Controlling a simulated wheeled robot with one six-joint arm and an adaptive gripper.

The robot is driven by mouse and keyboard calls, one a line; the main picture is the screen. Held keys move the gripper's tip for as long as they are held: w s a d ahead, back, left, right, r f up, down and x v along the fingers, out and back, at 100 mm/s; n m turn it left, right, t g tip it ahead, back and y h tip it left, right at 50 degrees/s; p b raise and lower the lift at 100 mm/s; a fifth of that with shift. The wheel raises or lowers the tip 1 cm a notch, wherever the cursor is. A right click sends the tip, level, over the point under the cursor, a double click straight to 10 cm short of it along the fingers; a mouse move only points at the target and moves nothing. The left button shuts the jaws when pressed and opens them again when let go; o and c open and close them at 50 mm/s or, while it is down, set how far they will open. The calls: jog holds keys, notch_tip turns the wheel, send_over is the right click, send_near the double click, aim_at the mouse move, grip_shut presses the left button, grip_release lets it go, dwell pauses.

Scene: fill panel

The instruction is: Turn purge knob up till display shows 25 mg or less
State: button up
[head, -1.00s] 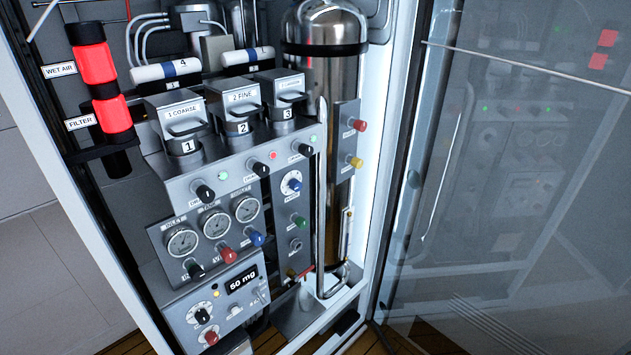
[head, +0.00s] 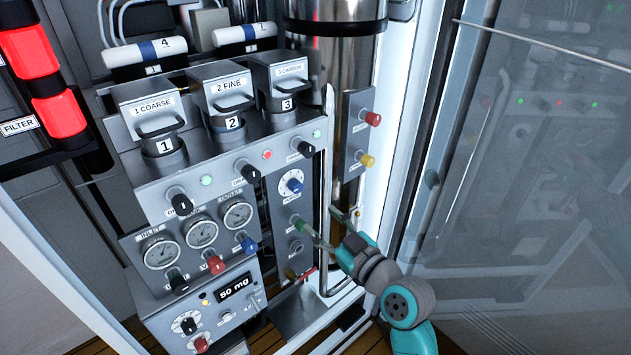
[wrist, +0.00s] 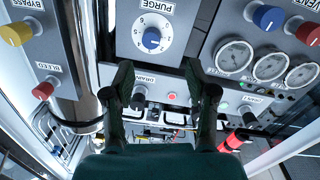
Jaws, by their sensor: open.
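The purge knob is a blue knob (head: 295,185) on a white numbered dial in the head view. In the wrist view the blue purge knob (wrist: 151,38) sits on its dial under a PURGE label. The display (head: 237,287) reads 50 mg. My gripper (head: 319,220) is open and empty, low and to the right of the purge knob in the head view. In the wrist view the purge knob lies beyond and above the spread fingertips of my gripper (wrist: 158,68), roughly centred between them and apart from them.
A green knob (head: 296,220) sits just below the purge dial, close to my fingers. A bare metal pipe (head: 328,160) runs upright to the right of the dial. Red (head: 373,118) and yellow (head: 367,160) knobs stick out on a side plate. A glass door (head: 530,200) stands open at right.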

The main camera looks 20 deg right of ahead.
aim_at(298, 188)
jog(key=x, duration=0.4)
jog(key=r+x, duration=0.1)
jog(key=x, duration=0.2)
jog(key=d+x, duration=0.1)
jog(key=x, duration=0.3)
jog(key=shift+w+r, duration=0.3)
jog(key=shift+w, duration=0.15)
jog(key=shift+c, duration=0.3)
grip_shut()
